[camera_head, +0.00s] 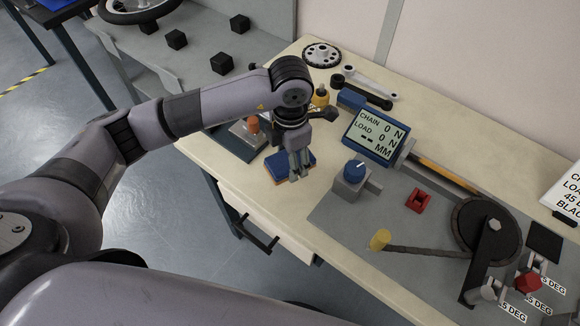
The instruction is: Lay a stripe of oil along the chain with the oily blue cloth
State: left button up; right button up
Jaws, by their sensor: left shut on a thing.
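My left gripper (299,172) points down at the near left part of the bench, with its fingers closed at a blue cloth (275,166). The cloth is a small folded pad with a brownish lower edge. It is at or just above the bench top; I cannot tell which. The fingers hide part of it. A dark strip that looks like the chain (430,253) runs from a yellow cylinder (380,240) to a large dark wheel (487,232), well to the right of the gripper. My right gripper is not in view.
A blue-framed display (374,137) and a grey block with a blue knob (351,178) stand between gripper and wheel. A red block (418,200) sits on the grey plate. A red-knobbed fixture (527,281) is at lower right.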

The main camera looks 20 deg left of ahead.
pick_arm(q)
notch_tip(320, 180, down, 4)
jog(key=shift+f, duration=0.7)
jog(key=o, duration=1.2)
jog(key=shift+r, duration=0.1)
jog(key=shift+r, duration=0.2)
notch_tip(320, 180, up, 12)
jog(key=shift+b, duration=0.45)
jog(key=shift+f, duration=0.1)
